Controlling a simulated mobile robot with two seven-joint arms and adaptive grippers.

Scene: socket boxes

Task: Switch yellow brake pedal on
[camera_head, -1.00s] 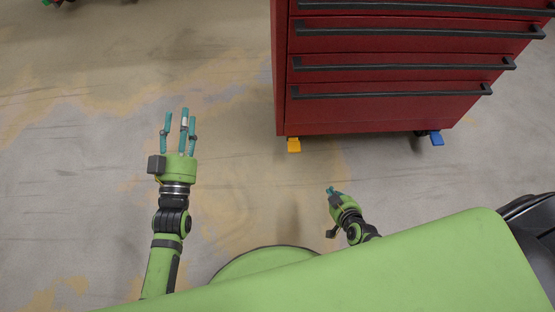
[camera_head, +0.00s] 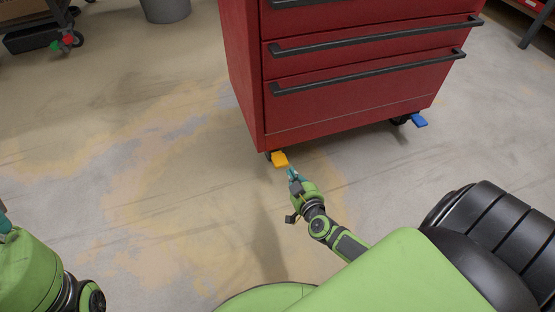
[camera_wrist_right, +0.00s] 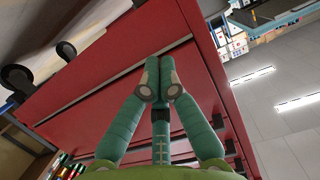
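The yellow brake pedal (camera_head: 280,160) sticks out at the near left bottom corner of the red drawer cabinet (camera_head: 350,112). My right gripper (camera_head: 291,172) is just below and right of the pedal in the head view, low near the floor. I cannot tell whether its fingertips touch the pedal. In the right wrist view the fingers (camera_wrist_right: 158,80) are drawn together with nothing visible between them, in front of the red cabinet. The yellow pedal does not show there. My left gripper (camera_head: 4,222) is mostly cut off at the left edge of the head view.
A blue pedal (camera_head: 419,120) is at the cabinet's right bottom corner, beside a black caster (camera_head: 399,121). A grey bin (camera_head: 166,8) and a dark wheeled cart (camera_head: 38,38) are at the back left. The floor left of the cabinet is clear.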

